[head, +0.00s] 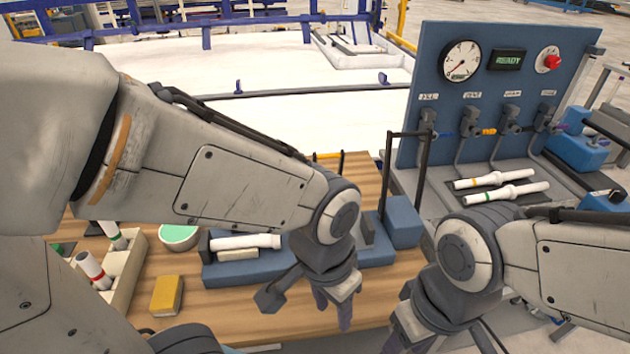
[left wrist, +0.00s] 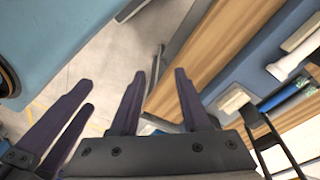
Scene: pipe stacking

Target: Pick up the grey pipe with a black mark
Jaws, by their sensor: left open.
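No pipe with a black mark can be made out. A plain pale pipe (head: 246,242) lies in a blue holder (head: 240,271) on the wooden table; no mark shows on it. A pale pipe also shows at the right of the left wrist view (left wrist: 294,57). My left gripper (head: 337,301) points down near the table's front edge, right of the holder, open and empty. My right gripper (head: 405,326) is low beside it, its fingers partly hidden.
A blue gauge panel (head: 505,85) stands at the right; two pale pipes, yellow-banded (head: 495,180) and green-banded (head: 507,193), lie before it. The wooden box (head: 122,270), a green bowl (head: 179,236) and a yellow block (head: 166,295) are on the table's left. Thin black posts rise behind my left gripper.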

